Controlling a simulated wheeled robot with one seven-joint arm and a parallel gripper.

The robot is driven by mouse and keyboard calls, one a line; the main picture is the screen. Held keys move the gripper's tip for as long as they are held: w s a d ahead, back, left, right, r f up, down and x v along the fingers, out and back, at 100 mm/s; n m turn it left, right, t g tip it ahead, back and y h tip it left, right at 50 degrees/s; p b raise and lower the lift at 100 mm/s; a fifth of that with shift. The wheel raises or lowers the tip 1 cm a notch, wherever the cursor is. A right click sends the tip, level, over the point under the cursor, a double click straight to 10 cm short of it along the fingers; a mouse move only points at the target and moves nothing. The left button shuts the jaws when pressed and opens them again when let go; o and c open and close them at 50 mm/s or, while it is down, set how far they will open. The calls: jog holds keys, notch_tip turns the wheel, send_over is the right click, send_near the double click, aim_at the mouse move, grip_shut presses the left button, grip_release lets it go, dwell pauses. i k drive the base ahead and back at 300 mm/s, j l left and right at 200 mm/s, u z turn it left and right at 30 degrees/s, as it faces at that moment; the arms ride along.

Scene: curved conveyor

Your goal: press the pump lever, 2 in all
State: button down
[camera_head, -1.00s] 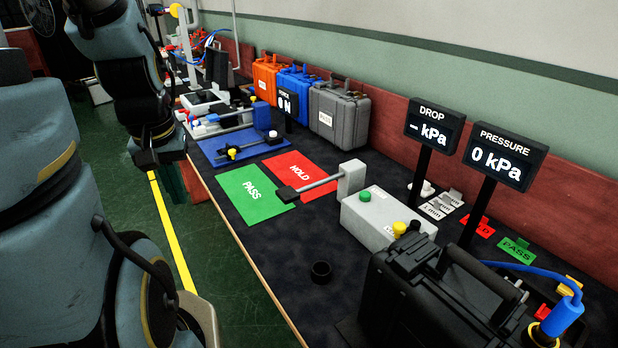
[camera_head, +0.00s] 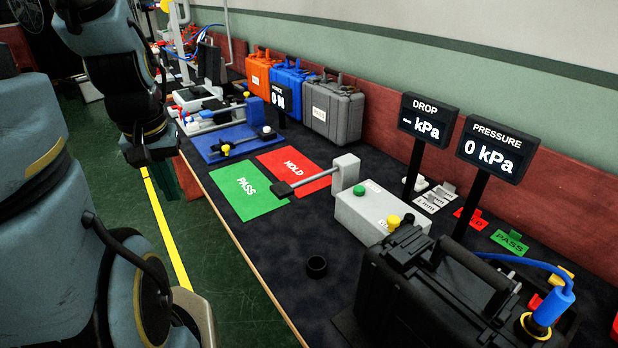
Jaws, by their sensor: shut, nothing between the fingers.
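The lever (camera_head: 309,183) is a grey bar with a black paddle at its left end. It runs from a grey upright block (camera_head: 345,172) and stands out low over the edge of the green PASS and red HOLD areas. Whether it is at rest or pressed cannot be told exactly. A grey box (camera_head: 372,211) with a green and a yellow button sits beside the block. The PRESSURE display (camera_head: 497,149) reads 0 kPa and the DROP display (camera_head: 427,118) reads a dash. My arm hangs at the left, away from the lever; no gripper fingers are visible.
A black case (camera_head: 420,285) with a blue hose fills the front right. Orange, blue and grey cases (camera_head: 333,110) stand along the back. A blue plate (camera_head: 212,150) lies further off. Green floor is open left of the bench.

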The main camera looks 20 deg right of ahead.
aim_at(282, 191)
jog(key=i+j+z, duration=0.4)
jog(key=j+z, duration=0.25)
jog(key=i+j+z, duration=0.1)
jog(key=j+z, duration=0.2)
jog(key=j, duration=0.1)
